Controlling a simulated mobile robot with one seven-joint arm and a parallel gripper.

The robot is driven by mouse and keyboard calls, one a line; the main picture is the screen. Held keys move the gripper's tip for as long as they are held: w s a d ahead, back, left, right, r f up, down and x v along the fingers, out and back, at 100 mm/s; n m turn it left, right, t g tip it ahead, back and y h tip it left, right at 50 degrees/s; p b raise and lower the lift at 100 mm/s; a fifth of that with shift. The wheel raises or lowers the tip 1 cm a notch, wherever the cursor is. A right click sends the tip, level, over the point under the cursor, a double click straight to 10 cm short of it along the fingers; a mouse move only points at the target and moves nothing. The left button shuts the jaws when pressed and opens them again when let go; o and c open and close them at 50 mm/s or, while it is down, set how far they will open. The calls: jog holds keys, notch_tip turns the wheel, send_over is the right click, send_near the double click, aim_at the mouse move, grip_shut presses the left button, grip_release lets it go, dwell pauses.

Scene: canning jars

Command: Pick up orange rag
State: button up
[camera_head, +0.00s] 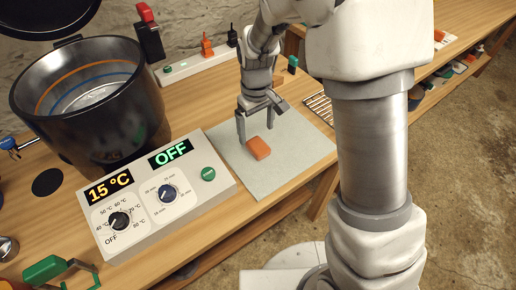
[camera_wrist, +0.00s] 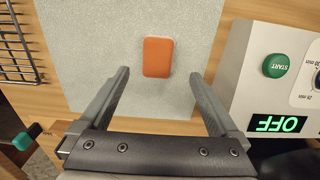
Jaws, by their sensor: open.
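The orange rag (camera_head: 258,148) is a small folded block lying on a grey mat (camera_head: 290,172) on the wooden bench. In the wrist view the orange rag (camera_wrist: 158,57) lies flat, beyond the fingertips and roughly centred between their lines. My gripper (camera_head: 259,128) is above the mat, pointing down, close to the rag. In the wrist view my gripper (camera_wrist: 160,72) has its two fingers wide apart with nothing between them. The fingers do not appear to touch the rag.
A control box (camera_head: 165,196) reading 15 °C and OFF stands left of the mat. A large dark pot (camera_head: 92,115) is behind it. A wire rack (camera_head: 319,107) lies right of the mat. A power strip (camera_head: 194,67) is at the back. The mat around the rag is clear.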

aim_at(258, 145)
jog(key=shift+w+d+f+b, duration=0.1)
jog(key=shift+f+b, duration=0.15)
jog(key=shift+f, duration=1.3)
jog(key=shift+d+f+b, duration=0.1)
jog(key=shift+f+b, duration=0.1)
jog(key=shift+f, duration=1.3)
jog(key=shift+c, duration=0.3)
jog(key=c, duration=1.4)
jog(key=shift+r, duration=0.1)
notch_tip(258, 145, up, 4)
jog(key=shift+r+p, duration=0.25)
jog(key=shift+p, duration=0.2)
jog(key=s+d+r, duration=0.2)
jog(key=s, duration=0.1)
jog(key=s+d+r, duration=0.2)
jog(key=s+d, duration=0.1)
jog(key=s+d+r, duration=0.2)
jog(key=s, duration=0.1)
jog(key=shift+s+d+r+p, duration=0.1)
jog(key=shift+d+r+p, duration=0.1)
jog(key=shift+p, duration=0.2)
